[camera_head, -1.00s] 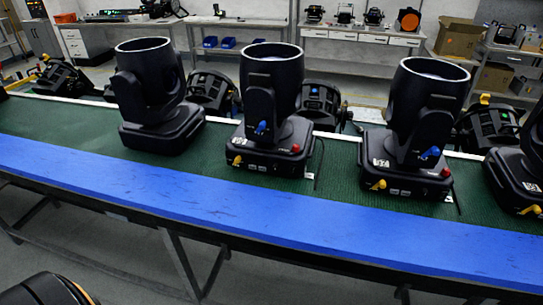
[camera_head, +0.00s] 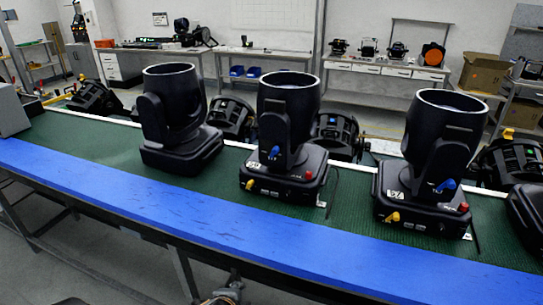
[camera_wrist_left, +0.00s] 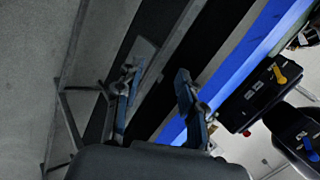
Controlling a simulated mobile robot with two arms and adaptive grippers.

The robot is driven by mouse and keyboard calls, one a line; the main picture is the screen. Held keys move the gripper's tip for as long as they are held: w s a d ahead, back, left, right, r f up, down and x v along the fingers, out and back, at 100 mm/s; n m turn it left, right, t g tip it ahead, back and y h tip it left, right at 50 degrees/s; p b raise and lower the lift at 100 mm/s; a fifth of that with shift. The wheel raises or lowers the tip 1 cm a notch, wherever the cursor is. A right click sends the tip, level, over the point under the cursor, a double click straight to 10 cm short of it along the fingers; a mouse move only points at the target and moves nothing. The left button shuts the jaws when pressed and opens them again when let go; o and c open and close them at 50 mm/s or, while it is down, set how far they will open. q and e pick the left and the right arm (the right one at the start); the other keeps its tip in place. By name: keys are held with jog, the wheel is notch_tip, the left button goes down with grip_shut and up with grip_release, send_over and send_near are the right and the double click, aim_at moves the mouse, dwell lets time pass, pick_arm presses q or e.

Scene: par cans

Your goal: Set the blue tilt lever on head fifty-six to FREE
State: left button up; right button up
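Several black moving heads stand upright in a row on a green-topped bench. The middle head (camera_head: 289,108) has a blue lever (camera_head: 273,153) on its yoke, a yellow lever (camera_head: 250,184) and a red knob (camera_head: 309,175) on its base. The head to the right (camera_head: 440,135) has a blue lever (camera_head: 445,186), tilted, and a yellow lever (camera_head: 393,217). I cannot read which is fifty-six. My left gripper (camera_wrist_left: 157,92) is open and empty, off the bench's front edge. A head base with a yellow lever (camera_wrist_left: 278,73) and a blue lever (camera_wrist_left: 309,149) shows at its right. My right gripper is not identifiable.
A blue strip (camera_head: 190,212) runs along the bench front, clear of objects. A grey box (camera_head: 10,112) stands at the far left. More black fixtures (camera_head: 335,135) sit behind the row. Workbenches and cardboard boxes (camera_head: 484,75) are farther back.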

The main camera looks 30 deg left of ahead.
pick_arm(q)
jog(key=w+a+r+m+t+y, duration=0.1)
jog(key=w+a+r+m+t, duration=0.2)
jog(key=r+m, duration=0.35)
jog(key=w+a+r+m+t+y, duration=0.1)
jog(key=w+a+r+m+t, duration=0.1)
jog(key=w+r+m, duration=0.4)
jog(key=m+t+h, duration=0.1)
jog(key=m+t, duration=0.4)
jog(key=m, duration=0.6)
send_near(274, 152)
jog(key=p+x, duration=0.2)
jog(key=x, duration=0.4)
jog(key=shift+w, duration=0.3)
jog(key=shift+w+a, duration=0.2)
jog(key=shift+w, duration=0.5)
jog(key=shift+c, duration=0.2)
grip_shut()
